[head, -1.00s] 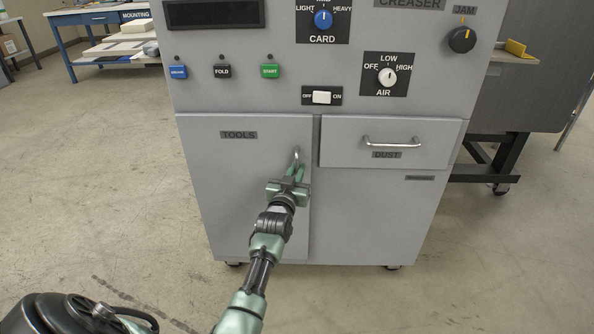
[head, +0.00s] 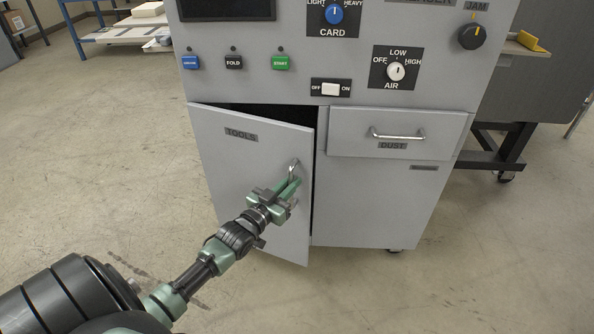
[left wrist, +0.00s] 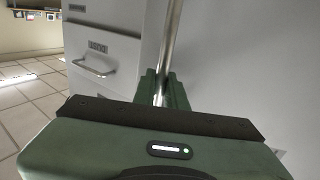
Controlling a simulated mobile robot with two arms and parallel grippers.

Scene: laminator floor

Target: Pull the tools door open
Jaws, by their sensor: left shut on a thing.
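The tools door (head: 225,165) is a grey panel labelled TOOLS at the lower left of the grey machine. It stands partly open, its right edge swung out, with a dark gap along its top and right edge. Its metal handle (head: 293,168) is near the right edge. My left gripper (head: 289,185) is shut on this handle. In the left wrist view the handle bar (left wrist: 167,60) runs up from between the green fingers. The inside of the compartment is mostly hidden behind the door. My right gripper is not in view.
The dust drawer (head: 397,133) to the right of the door is closed. Buttons, a switch (head: 331,89) and knobs sit above on the machine. A dark table (head: 540,75) stands at the right, a blue-framed table (head: 85,35) at the back left. The floor at left is clear.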

